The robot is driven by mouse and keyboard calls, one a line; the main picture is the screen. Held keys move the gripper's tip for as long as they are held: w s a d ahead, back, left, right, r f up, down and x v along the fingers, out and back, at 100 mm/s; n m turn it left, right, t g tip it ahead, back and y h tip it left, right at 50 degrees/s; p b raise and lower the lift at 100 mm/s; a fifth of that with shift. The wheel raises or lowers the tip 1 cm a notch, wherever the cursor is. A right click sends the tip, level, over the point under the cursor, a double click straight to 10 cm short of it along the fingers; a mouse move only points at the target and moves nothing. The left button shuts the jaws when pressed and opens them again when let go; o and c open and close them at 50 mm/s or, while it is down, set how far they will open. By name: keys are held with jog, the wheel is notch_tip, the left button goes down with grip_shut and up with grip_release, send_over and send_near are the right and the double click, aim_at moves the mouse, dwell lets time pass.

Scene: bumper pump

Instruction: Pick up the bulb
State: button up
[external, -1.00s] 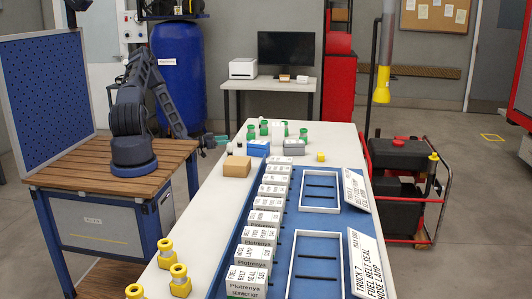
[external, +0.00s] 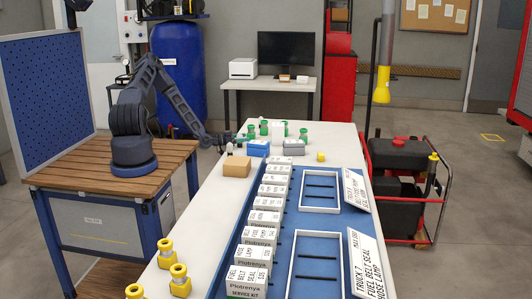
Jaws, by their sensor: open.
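My gripper (external: 243,137) is at the end of my dark arm, over the far left part of the white table. Its teal fingers are small in the picture, and it is open with nothing seen between them. A small pale rounded object (external: 229,148) stands at the table's left edge, just below and left of the gripper. It may be the bulb, but it is too small to be sure. The gripper appears apart from it.
Several green-and-white items (external: 264,128) stand close to the gripper. A blue box (external: 258,148), a grey box (external: 294,147) and a tan box (external: 237,167) are nearby. A blue tray (external: 325,222) with labelled white boxes (external: 248,257) fills the nearer table (external: 207,268).

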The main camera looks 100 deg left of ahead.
jog(key=shift+w+a, duration=0.2)
jog(key=shift+w, duration=0.1)
jog(key=c, duration=1.1)
jog(key=shift+o, duration=0.2)
